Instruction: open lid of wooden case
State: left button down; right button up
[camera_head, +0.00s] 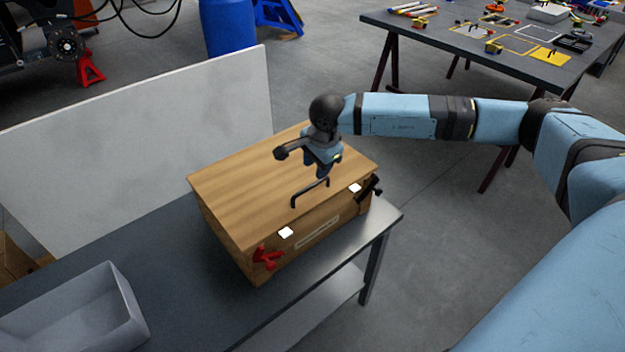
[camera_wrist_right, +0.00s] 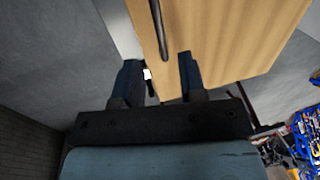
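The wooden case (camera_head: 250,178) stands on a grey table, and its lid looks shut. A thin dark bar handle (camera_head: 310,192) is at the lid's front edge, and it also shows in the right wrist view (camera_wrist_right: 158,28). My right gripper (camera_head: 322,172) is above the case, close to the handle. In the right wrist view its two fingers (camera_wrist_right: 158,62) are apart, with the handle's end in line with the gap. I cannot tell whether they touch it. Two white patches (camera_head: 285,232) are on the case's front edge. My left gripper is not in view.
A red item (camera_head: 267,258) and a black item (camera_head: 369,189) are at the case's front corners. A grey open bin (camera_head: 75,315) is at the left on the grey table (camera_head: 205,308). A pale panel (camera_head: 140,145) stands behind. A tool table (camera_head: 450,45) is farther back.

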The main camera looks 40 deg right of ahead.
aim_at(313, 185)
jog(key=f, duration=0.3)
jog(key=w+f, duration=0.1)
jog(key=f, duration=0.2)
jog(key=shift+w+a+f, duration=0.1)
jog(key=shift+f, duration=0.1)
grip_shut()
